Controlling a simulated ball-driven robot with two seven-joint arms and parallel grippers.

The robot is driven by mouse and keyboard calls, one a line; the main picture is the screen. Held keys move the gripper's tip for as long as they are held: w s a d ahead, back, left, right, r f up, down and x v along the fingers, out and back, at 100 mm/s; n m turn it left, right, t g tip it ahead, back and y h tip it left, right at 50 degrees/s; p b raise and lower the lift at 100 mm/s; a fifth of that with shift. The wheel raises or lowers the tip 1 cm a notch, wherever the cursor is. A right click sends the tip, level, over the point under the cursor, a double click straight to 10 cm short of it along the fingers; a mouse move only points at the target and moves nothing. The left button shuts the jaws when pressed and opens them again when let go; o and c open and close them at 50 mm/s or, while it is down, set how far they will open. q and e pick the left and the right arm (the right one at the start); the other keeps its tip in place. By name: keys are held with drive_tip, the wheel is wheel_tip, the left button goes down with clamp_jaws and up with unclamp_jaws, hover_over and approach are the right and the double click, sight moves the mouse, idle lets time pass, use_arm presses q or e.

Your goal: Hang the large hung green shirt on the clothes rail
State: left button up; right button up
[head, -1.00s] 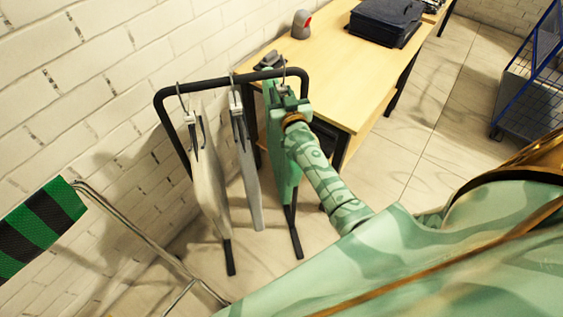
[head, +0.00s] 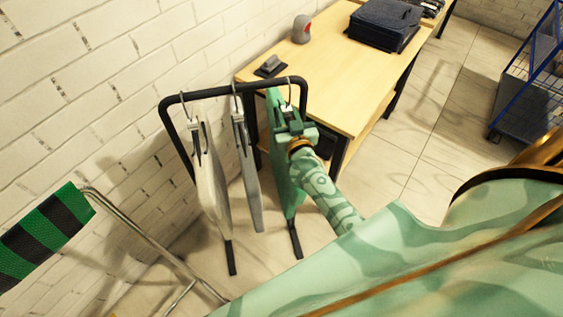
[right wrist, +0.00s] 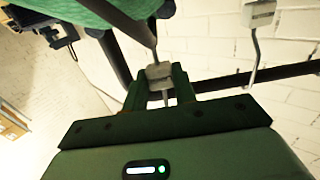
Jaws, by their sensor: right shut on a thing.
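The green shirt (head: 281,178) hangs below its hanger at the right end of the black clothes rail (head: 208,93). My right gripper (head: 290,122) is shut on the hanger neck just under the hook, and the grip also shows in the right wrist view (right wrist: 158,80). The hanger hook (head: 290,88) is at the height of the rail's top bar. I cannot tell whether the bar carries it. Part of the shirt is hidden behind my gripper and arm. The rail also shows in the right wrist view (right wrist: 272,75). My left gripper is not in view.
A white garment (head: 212,180) and a grey garment (head: 247,180) hang on the rail left of the green shirt. A wooden table (head: 345,95) with a dark folded stack (head: 384,25) stands behind. A brick wall is at left, a blue cart (head: 530,90) at far right.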

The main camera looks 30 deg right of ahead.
drive_tip(key=p+v, duration=0.7)
drive_tip(key=v, duration=2)
drive_tip(key=shift+s+a, duration=0.3)
drive_tip(key=shift+s, duration=0.05)
